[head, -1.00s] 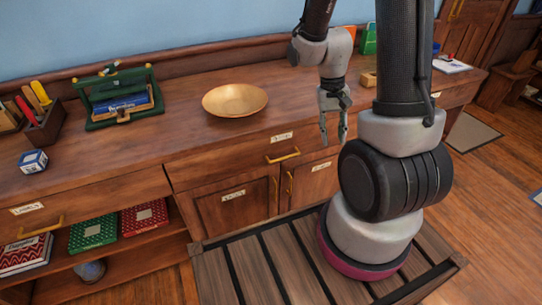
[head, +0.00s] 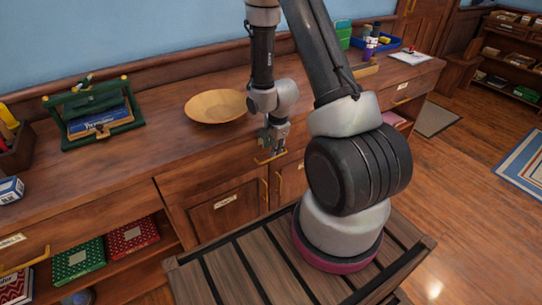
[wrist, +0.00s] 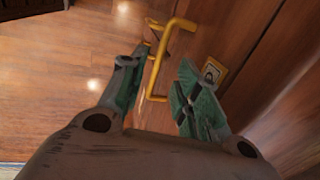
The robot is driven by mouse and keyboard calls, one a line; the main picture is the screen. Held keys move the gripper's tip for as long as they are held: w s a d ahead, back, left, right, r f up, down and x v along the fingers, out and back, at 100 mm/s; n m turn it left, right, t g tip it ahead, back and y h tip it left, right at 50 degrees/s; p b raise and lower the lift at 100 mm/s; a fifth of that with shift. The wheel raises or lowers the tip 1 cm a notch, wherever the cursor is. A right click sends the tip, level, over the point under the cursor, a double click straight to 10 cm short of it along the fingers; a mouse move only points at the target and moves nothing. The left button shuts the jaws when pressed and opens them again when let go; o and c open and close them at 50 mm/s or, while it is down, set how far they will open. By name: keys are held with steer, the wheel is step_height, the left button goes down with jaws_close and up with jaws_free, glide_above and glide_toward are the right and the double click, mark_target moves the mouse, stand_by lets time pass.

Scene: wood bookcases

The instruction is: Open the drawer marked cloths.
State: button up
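The middle drawer (head: 205,172) of the long wooden cabinet is shut. It has a brass bar handle (head: 270,157), and the handle also shows in the wrist view (wrist: 165,60). My gripper (head: 274,145) is at this handle, in front of the drawer. In the wrist view its two green-grey fingers (wrist: 160,90) are spread apart, with the handle's bar in the gap near the fingertips. I cannot tell whether they touch it. A label plate (wrist: 212,71) shows beside the right finger, but its text is not readable. My gripper hides this drawer's label in the head view.
A wooden bowl (head: 216,106) stands on the counter above the drawer. A green rack (head: 95,118) with a blue box is to its left. Labelled cupboard doors (head: 228,203) with upright handles are below. Another drawer handle (head: 25,263) is at far left.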

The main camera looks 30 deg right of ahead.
mark_target(272, 159)
steer(key=f, duration=0.2)
steer(key=w+f, duration=0.1)
steer(key=f, duration=0.2)
steer(key=shift+c, duration=0.2)
jaws_close()
